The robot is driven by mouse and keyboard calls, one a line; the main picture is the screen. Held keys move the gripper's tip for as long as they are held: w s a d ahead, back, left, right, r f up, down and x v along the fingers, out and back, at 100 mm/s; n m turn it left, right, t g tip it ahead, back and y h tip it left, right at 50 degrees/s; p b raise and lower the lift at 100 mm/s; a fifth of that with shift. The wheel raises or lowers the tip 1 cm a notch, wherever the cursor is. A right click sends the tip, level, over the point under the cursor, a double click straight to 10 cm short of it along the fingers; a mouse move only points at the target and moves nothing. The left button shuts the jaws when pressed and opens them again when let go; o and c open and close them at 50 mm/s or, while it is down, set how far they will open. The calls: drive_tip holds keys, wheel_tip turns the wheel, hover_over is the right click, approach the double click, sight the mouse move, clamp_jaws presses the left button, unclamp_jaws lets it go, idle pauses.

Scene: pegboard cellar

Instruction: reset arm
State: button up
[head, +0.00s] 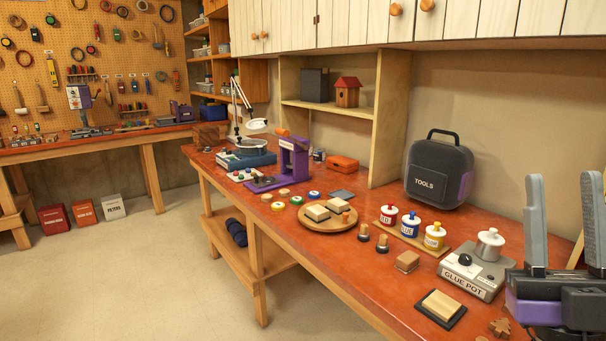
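My gripper (563,182) is at the right edge of the head view, in front of the red-topped workbench (352,262). Its two grey fingers point up and stand well apart, with nothing between them. The dark and purple gripper body below them is partly cut off by the frame edge. The rest of my arm is out of view or hard to make out.
A glue pot (475,270) stands just left of my gripper. A wood block on a dark pad (441,307), paint jars (410,226), a round board (318,222) and a tool case (438,172) share the bench. Open floor (150,270) lies left.

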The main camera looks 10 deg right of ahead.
drive_tip(key=s+a+f+m+g+h, duration=0.1)
drive_tip(key=s+a+f+m+g, duration=0.15)
drive_tip(key=f, duration=0.55)
drive_tip(key=s+a+f+m+g+h, duration=0.1)
drive_tip(key=a+f+m+g, duration=0.2)
drive_tip(key=f, duration=0.5)
drive_tip(key=s+a+f+m+g+h, duration=0.1)
drive_tip(key=f+m+g, duration=0.3)
drive_tip(key=f, duration=0.5)
drive_tip(key=s+a+f+n+g+y, duration=0.3)
drive_tip(key=s+a+f+y, duration=0.1)
drive_tip(key=s+f, duration=0.3)
drive_tip(key=s+a+f+n+g+y, duration=0.3)
drive_tip(key=s+f, duration=0.4)
drive_tip(key=s, duration=0.3)
drive_tip(key=shift+a+y+b, duration=0.45)
drive_tip(key=shift+a+y, duration=0.2)
drive_tip(key=shift+y, duration=0.05)
